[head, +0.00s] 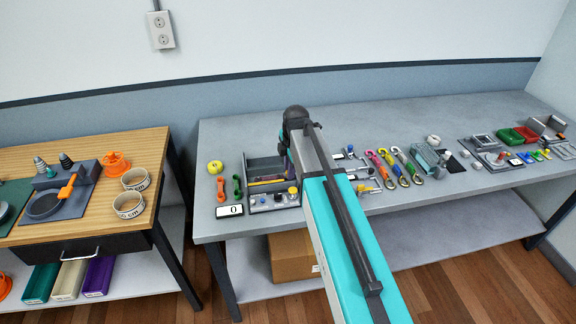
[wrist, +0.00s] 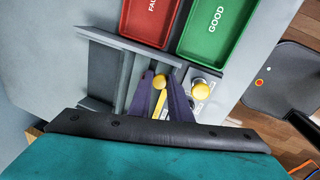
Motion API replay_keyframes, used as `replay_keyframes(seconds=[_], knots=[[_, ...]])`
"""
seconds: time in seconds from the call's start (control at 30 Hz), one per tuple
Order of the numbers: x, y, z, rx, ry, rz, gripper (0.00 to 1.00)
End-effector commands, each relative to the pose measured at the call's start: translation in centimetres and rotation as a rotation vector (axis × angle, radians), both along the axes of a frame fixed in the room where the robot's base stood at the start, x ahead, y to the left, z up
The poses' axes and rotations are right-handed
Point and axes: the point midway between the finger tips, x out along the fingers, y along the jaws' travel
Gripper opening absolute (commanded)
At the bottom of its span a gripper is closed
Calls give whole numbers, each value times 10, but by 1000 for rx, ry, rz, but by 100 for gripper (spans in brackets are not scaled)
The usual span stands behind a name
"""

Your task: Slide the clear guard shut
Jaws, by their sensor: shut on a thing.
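In the wrist view my gripper (wrist: 160,86) has its two purple fingers closed on a yellow round knob (wrist: 159,81). The knob is at the near side of a grey fixture (wrist: 92,72) with rails and an open bay. A yellow strip (wrist: 160,104) shows between the fingers. The clear guard itself cannot be made out against the fixture. In the head view the fixture (head: 262,166) stands at the left part of the grey bench. My arm hides its right side and most of my gripper there.
In the wrist view a red tray (wrist: 150,18) and a green GOOD tray (wrist: 214,25) lie beyond the fixture. A second yellow knob (wrist: 201,88) stands close to my fingers. In the head view hooks (head: 386,162) and other stations fill the grey bench (head: 420,112) to the right.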

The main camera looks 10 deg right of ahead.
Motion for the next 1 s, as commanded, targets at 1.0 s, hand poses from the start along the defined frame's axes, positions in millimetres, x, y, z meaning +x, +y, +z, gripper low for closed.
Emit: replay_keyframes(seconds=[1.0], knots=[[-8, 0, 2, 0, 0, 0, 37]])
